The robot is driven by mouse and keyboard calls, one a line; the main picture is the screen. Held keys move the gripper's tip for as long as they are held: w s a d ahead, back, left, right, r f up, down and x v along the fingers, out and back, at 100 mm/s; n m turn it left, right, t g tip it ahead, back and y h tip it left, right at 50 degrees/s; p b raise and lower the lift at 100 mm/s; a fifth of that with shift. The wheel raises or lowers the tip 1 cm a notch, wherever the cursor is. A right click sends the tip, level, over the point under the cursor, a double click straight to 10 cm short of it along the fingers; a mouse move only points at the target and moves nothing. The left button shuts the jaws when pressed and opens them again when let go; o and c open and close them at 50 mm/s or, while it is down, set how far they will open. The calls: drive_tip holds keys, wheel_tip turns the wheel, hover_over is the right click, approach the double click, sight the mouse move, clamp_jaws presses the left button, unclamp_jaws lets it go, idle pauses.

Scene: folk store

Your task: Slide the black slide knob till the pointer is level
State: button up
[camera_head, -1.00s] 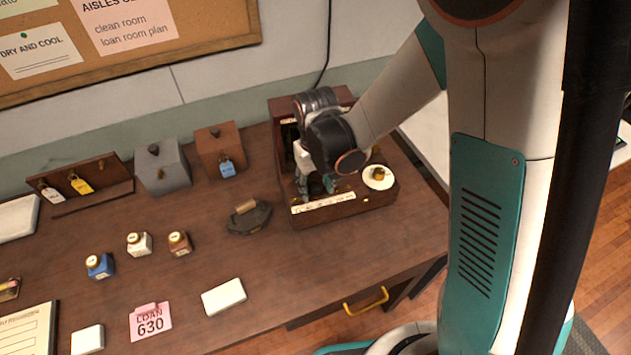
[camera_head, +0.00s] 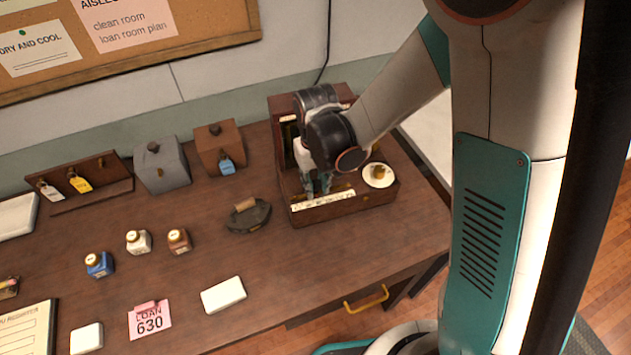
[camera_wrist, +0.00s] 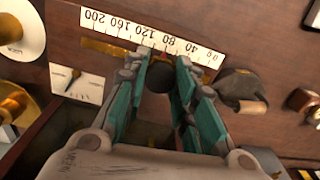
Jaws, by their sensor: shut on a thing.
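The black slide knob (camera_wrist: 158,78) is between the green-padded fingers of my gripper (camera_wrist: 160,82) in the wrist view, below the white number strip (camera_wrist: 150,35). A small red mark shows above it near 80. A white plate (camera_wrist: 88,92) left of the fingers carries a dark pointer (camera_wrist: 72,80), which looks tilted. In the head view my gripper (camera_head: 318,186) reaches down into the wooden box (camera_head: 375,203), behind its front number strip (camera_head: 323,199). My wrist hides the knob and pointer there.
A white round dial with a brass knob (camera_head: 379,175) is on the box's right side. A dark weight-like object with a wooden handle (camera_head: 248,216) stands left of the box. Small bottles (camera_head: 138,241) and a white block (camera_head: 223,295) lie farther left. The table before the box is clear.

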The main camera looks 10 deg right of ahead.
drive_tip(key=shift+d, duration=0.1)
drive_tip(key=shift+w+d, duration=0.25)
drive_tip(key=shift+d, duration=1.05)
drive_tip(key=o, duration=0.9)
drive_tip(key=shift+r, duration=0.1)
drive_tip(key=shift+r+p, duration=1.95)
drive_tip(key=shift+r, duration=1.45)
